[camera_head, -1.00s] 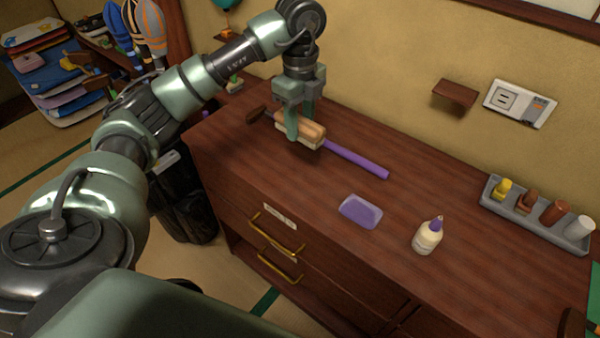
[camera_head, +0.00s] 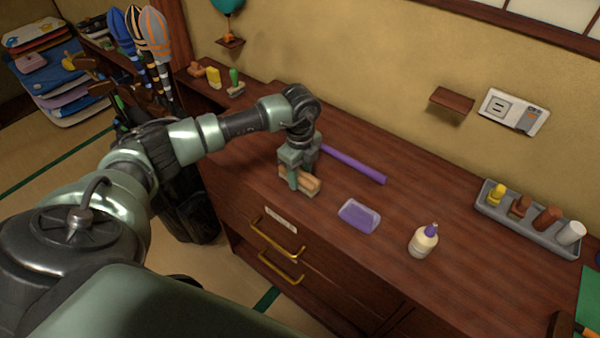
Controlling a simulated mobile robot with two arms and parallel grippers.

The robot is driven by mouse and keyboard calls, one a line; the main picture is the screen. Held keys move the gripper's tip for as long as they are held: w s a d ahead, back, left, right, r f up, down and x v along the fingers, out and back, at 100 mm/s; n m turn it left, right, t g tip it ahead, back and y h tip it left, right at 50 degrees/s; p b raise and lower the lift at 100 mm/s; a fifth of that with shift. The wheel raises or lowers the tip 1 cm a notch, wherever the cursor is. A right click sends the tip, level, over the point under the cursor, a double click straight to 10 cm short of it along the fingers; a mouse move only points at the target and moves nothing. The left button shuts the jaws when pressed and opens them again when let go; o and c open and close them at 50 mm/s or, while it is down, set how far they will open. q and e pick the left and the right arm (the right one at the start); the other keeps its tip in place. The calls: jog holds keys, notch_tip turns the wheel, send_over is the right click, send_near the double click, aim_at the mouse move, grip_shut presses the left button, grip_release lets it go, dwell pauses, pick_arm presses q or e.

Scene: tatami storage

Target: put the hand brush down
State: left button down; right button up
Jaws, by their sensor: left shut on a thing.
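The hand brush (camera_head: 311,187), a tan wooden block with a paler underside, is in the jaws of my left gripper (camera_head: 297,172). The gripper points down and is shut on it. The brush is at the front part of the wooden cabinet top (camera_head: 400,205), near the front edge above the drawers. I cannot tell whether its underside touches the top or hangs just above it. Part of the brush is hidden behind the fingers. My right gripper is not in view.
A purple rod (camera_head: 354,165) lies behind the brush. A grey tray (camera_head: 530,222) holds several small items. Bare wood lies between the rod and the tray.

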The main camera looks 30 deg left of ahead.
pick_arm(q)
jog(key=shift+f, duration=0.15)
jog(key=c, duration=0.9)
grip_release()
jog(key=shift+b, duration=0.3)
jog(key=r+b, duration=0.2)
jog(key=r, duration=0.5)
jog(key=shift+a+r, duration=0.1)
jog(key=shift+a, duration=0.1)
jog(key=shift+r, duration=0.35)
